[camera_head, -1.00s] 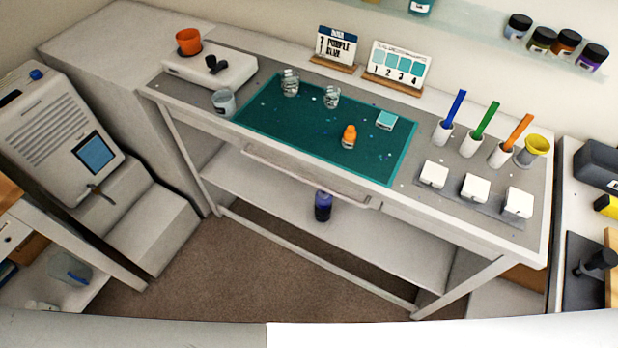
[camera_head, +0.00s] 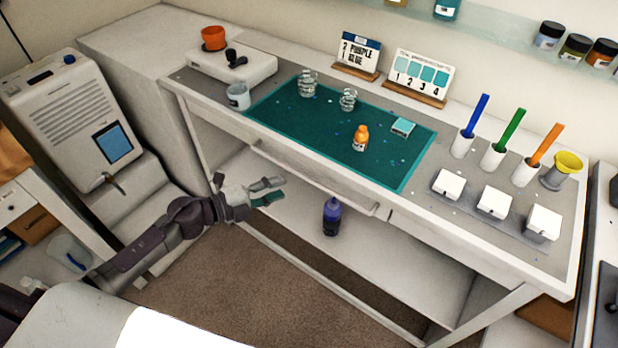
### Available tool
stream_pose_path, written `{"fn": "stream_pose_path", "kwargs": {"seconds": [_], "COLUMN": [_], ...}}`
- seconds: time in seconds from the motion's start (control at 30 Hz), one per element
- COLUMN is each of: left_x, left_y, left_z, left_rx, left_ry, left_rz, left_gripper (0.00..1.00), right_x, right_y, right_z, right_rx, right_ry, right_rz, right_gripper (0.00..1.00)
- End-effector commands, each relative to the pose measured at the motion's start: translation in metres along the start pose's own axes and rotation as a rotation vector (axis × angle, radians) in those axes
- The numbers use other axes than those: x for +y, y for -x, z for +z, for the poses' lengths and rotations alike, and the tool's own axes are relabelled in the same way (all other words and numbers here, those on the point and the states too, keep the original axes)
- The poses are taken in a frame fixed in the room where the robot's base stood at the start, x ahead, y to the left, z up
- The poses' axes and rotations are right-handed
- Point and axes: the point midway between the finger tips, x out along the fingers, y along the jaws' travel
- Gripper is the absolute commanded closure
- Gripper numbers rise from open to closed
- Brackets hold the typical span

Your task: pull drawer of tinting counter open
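The tinting counter (camera_head: 418,218) is a long white and grey table with a green mat (camera_head: 290,115) on top. Its drawer (camera_head: 312,172) is under the front edge, with a long pale handle bar along its face. The drawer looks shut. My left gripper (camera_head: 276,190) is in front of the counter, below and left of the handle's middle. Its fingers are apart with nothing between them, and it appears clear of the handle. My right gripper does not show.
An orange bottle (camera_head: 360,138) and glass jars (camera_head: 308,84) stand on the mat. A dark purple bottle (camera_head: 331,217) stands on the lower shelf. A white machine (camera_head: 72,120) is at the left. Carpet (camera_head: 262,285) in front of the counter is free.

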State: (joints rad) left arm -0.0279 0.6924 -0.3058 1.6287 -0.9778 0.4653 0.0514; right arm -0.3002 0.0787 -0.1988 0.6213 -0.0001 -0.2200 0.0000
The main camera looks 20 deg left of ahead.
Motion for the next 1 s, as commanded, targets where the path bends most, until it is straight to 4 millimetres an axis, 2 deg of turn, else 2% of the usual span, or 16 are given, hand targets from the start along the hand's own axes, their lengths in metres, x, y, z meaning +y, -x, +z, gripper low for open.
{"fn": "stream_pose_path", "kwargs": {"seconds": [0.03, 0.2, 0.4, 0.6, 0.87, 1.0], "left_x": [-0.004, -0.003, -0.001, 0.0, 0.0, 0.0], "left_y": [-0.013, -0.049, -0.08, -0.092, -0.092, -0.092], "left_z": [0.0, 0.0, 0.0, 0.0, 0.0, 0.0], "left_rx": [0.001, 0.0, -0.001, 0.0, 0.0, -0.001], "left_ry": [0.001, 0.004, 0.003, 0.003, 0.002, 0.003], "left_rz": [-0.005, -0.004, -0.003, -0.001, 0.0, 0.0], "left_gripper": [0.63, 0.63, 0.63, 0.63, 0.63, 0.84], "right_x": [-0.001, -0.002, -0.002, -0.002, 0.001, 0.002], "right_y": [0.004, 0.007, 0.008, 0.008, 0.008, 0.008], "right_z": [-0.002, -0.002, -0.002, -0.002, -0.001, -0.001], "right_rx": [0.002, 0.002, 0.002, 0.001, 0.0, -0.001], "right_ry": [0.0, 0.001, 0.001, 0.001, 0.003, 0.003], "right_rz": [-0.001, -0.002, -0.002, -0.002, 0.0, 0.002], "right_gripper": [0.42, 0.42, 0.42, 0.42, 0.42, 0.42]}}
